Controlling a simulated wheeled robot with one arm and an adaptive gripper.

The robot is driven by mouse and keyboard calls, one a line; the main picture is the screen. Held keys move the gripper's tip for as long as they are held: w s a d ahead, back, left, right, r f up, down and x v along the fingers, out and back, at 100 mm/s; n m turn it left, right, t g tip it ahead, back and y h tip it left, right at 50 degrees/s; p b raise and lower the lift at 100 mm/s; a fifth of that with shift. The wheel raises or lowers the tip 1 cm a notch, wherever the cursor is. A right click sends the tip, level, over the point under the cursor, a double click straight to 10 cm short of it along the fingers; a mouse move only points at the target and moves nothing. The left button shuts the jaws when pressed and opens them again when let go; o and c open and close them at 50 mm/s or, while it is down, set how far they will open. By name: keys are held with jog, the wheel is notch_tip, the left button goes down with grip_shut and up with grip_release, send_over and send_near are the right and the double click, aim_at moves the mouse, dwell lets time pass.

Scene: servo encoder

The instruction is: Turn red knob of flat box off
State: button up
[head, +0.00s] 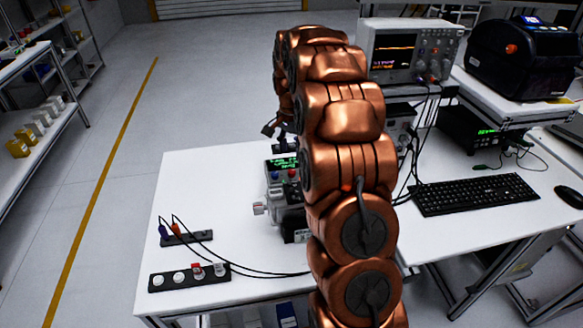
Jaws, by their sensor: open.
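The flat box (163,282) is a long black strip near the front left of the white table. It carries a row of round whitish knobs. The red knob (196,268) stands among them, right of the middle; its exact setting is too small to read. My copper arm rises through the middle of the view. My gripper (272,128) shows only in part as dark fingers left of the arm, near the back of the table. It is open, well behind and above the flat box and apart from the red knob. The arm hides the rest of it.
A small black block (200,237) with blue and orange plugs sits behind the flat box; its cables run right across the table. A grey device with a green display (283,162) stands beside my arm. A keyboard (474,194) and oscilloscope (410,52) are right. The table's left part is clear.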

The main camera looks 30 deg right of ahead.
aim_at(292, 171)
jog(key=shift+f+p, duration=1.35)
jog(key=shift+f, duration=2.45)
jog(key=shift+c, duration=0.3)
grip_shut()
